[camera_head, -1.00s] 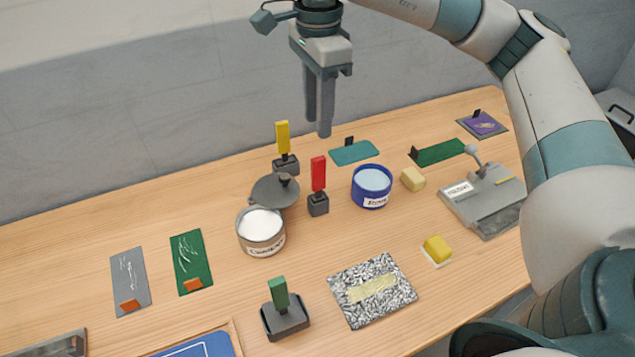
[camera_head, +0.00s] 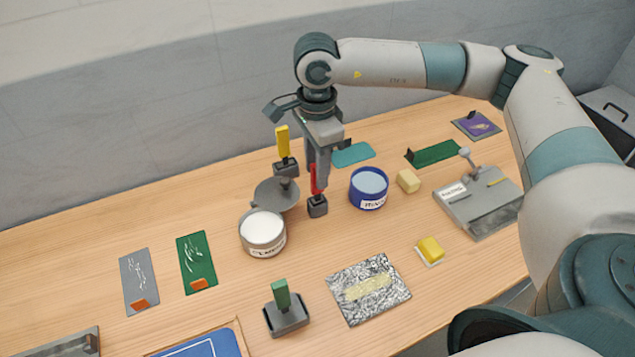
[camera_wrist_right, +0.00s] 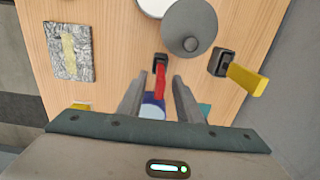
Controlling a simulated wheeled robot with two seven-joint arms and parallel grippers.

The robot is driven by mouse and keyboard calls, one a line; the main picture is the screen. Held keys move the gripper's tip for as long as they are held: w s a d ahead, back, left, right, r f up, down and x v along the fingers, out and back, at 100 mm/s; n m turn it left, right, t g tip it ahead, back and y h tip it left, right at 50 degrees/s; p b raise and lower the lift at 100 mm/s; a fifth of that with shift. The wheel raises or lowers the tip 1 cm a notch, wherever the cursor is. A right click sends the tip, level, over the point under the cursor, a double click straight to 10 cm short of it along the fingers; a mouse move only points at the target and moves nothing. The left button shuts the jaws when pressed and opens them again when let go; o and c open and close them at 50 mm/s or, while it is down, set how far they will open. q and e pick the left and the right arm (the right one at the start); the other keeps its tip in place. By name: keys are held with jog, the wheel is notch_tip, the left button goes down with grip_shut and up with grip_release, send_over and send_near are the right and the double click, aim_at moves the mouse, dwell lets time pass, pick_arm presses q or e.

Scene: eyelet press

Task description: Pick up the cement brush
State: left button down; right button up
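A brush with a red upright handle (camera_head: 316,180) stands in a small dark block (camera_head: 317,207), right of the white-filled tin (camera_head: 262,232), whose label seems to read Cement. A yellow-handled brush (camera_head: 283,141) stands behind it, and a green-handled one (camera_head: 281,294) stands in a dark holder at the front. No brush carries a readable name. My right gripper (camera_head: 317,184) points down at the red handle. In the right wrist view its fingers (camera_wrist_right: 158,78) are spread, with the red handle (camera_wrist_right: 160,84) showing between them; I cannot tell whether they touch it. My left gripper is out of view.
A grey round lid (camera_head: 275,196) lies behind the tin, close left of my right gripper. A blue tin (camera_head: 369,189) stands close right. A grey press (camera_head: 480,200) is at the right.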

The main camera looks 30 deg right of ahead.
aim_at(318, 192)
jog(key=shift+f, duration=0.3)
jog(key=shift+f+p, duration=0.45)
jog(key=shift+p, duration=0.25)
notch_tip(318, 192, down, 4)
jog(key=shift+d+r+p, duration=0.1)
jog(key=shift+r+p, duration=0.05)
jog(key=shift+p, duration=0.9)
jog(key=shift+f, duration=0.3)
grip_shut()
